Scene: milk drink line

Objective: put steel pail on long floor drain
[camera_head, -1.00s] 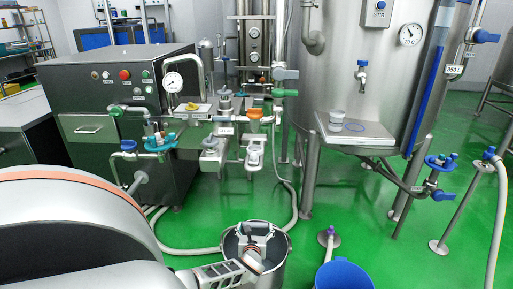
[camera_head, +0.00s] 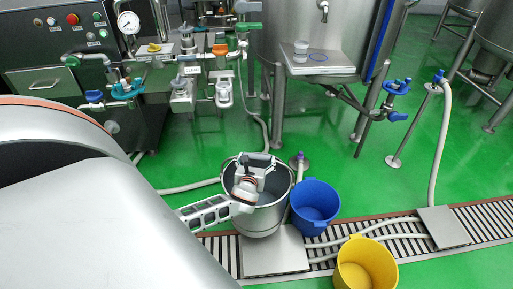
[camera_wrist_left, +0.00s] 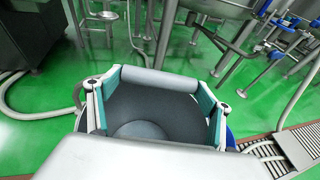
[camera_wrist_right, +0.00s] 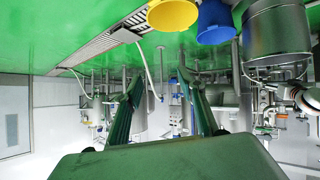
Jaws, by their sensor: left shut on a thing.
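The steel pail (camera_head: 270,215) is upright in the head view, left of the blue bucket. My left gripper (camera_head: 256,168) is over its mouth, shut on the pail's handle; the grey handle grip (camera_wrist_left: 160,79) spans between the fingers in the left wrist view. The long floor drain (camera_head: 490,217) is a slotted grate along the floor, running past the pail's base. I cannot tell whether the pail hangs or touches the floor. My right gripper (camera_wrist_right: 160,68) is open and empty in the right wrist view, where the pail (camera_wrist_right: 278,35) shows upside down.
The blue bucket (camera_head: 316,203) is close beside the pail. A yellow bucket (camera_head: 366,265) stands at the drain's near side. Flat plates (camera_head: 270,258) and hoses lie across the drain. Green floor is open at right.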

